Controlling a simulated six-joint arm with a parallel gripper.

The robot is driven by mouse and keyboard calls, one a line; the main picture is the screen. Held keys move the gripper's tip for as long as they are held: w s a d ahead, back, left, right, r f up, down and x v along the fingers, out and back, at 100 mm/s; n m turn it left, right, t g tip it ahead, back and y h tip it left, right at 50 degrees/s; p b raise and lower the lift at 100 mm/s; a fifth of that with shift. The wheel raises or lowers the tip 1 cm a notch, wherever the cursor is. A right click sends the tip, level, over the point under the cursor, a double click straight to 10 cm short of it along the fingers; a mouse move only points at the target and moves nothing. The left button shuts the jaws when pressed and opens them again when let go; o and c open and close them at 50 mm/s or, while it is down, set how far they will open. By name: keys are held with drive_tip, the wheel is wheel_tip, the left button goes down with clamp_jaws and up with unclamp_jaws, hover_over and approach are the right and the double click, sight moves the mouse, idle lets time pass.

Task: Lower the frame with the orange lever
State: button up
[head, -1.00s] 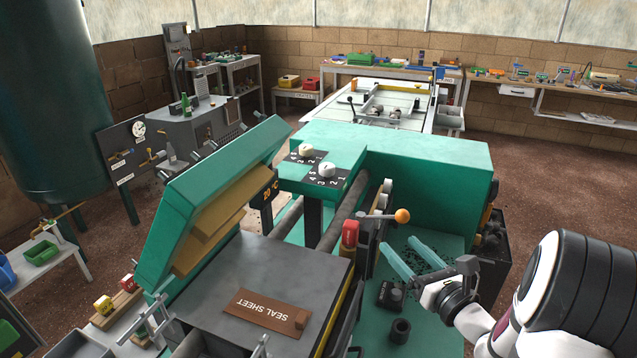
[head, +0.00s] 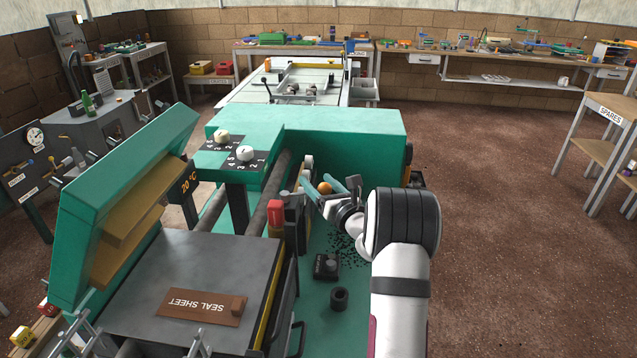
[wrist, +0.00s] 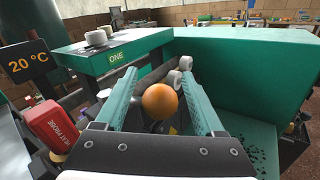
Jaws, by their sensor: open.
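The lever's round orange knob (head: 325,188) stands beside the rail at the right of the machine. In the wrist view the orange knob (wrist: 160,101) sits between my two teal fingers. My gripper (wrist: 160,76) is open, one finger on each side of the knob, with a gap at both sides. In the head view my gripper (head: 319,183) reaches the knob from the right. Most of the lever's shaft is hidden. A green hinged part (head: 118,165) with tan pads, which may be the frame, stands tilted up at the left above the grey plate (head: 205,265).
A red heat probe (wrist: 50,124) stands just left of my gripper. A brown seal sheet (head: 190,305) lies on the grey plate. A green housing (head: 340,135) with white knobs rises behind the lever. A black block (head: 326,266) and a dark ring (head: 339,298) stand on the green bed.

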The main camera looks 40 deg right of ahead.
drive_tip(key=shift+c, duration=0.2)
clamp_jaws()
drive_tip(key=shift+f, duration=0.1)
drive_tip(key=shift+f, duration=0.15)
idle(1.1)
